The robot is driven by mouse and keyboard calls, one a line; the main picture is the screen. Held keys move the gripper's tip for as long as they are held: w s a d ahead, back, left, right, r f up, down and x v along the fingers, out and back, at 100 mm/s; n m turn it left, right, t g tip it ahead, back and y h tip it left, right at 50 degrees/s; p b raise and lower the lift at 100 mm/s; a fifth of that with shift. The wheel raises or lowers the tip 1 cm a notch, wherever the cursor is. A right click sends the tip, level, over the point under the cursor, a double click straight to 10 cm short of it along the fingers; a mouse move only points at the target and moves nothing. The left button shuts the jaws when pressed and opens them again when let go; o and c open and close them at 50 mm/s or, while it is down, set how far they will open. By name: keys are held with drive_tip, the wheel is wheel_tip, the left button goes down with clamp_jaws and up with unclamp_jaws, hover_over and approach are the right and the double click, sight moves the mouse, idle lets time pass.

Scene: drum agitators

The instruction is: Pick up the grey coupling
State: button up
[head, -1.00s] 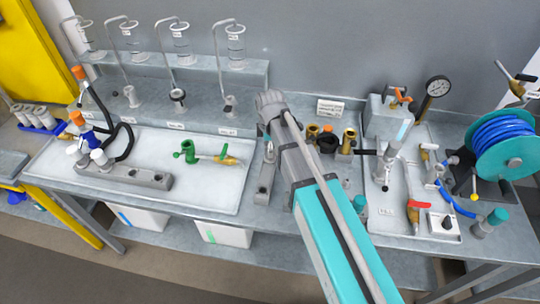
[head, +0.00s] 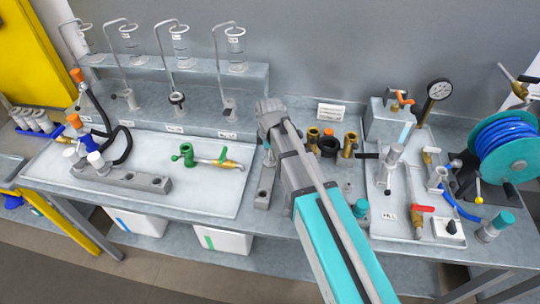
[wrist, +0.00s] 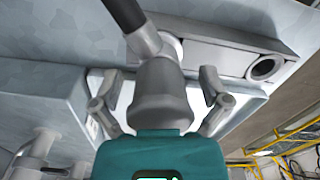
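My gripper (wrist: 160,92) reaches over the worktop from the front right in the head view (head: 270,112). In the wrist view its two fingers are spread wide.
A white tray (head: 215,200) at left bears a grey manifold (head: 150,182), black hoses and a green-and-brass fitting (head: 205,158). Brass and black cups (head: 328,146) stand right of my arm. A shelf (head: 205,123) runs behind. A blue hose reel (head: 503,147) stands far right.

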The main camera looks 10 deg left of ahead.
drive_tip(key=c, duration=1.1)
drive_tip(key=shift+r, duration=0.1)
drive_tip(key=shift+c, duration=0.2)
wheel_tip(320, 180, up, 3)
drive_tip(key=p, duration=0.3)
drive_tip(key=shift+r, duration=0.15)
drive_tip(key=s+d+r+p, duration=0.2)
drive_tip(key=s+r+p, duration=0.1)
drive_tip(key=s, duration=0.1)
drive_tip(key=s+d+r+p, duration=0.2)
drive_tip(key=s+r+p, duration=0.1)
drive_tip(key=s, duration=0.1)
drive_tip(key=s+d+r+p, duration=0.1)
drive_tip(key=s+r+p, duration=0.2)
drive_tip(key=s+p, duration=0.1)
drive_tip(key=shift+s+d+r, duration=0.25)
drive_tip(key=shift+s+d, duration=0.1)
drive_tip(key=shift+d, duration=0.05)
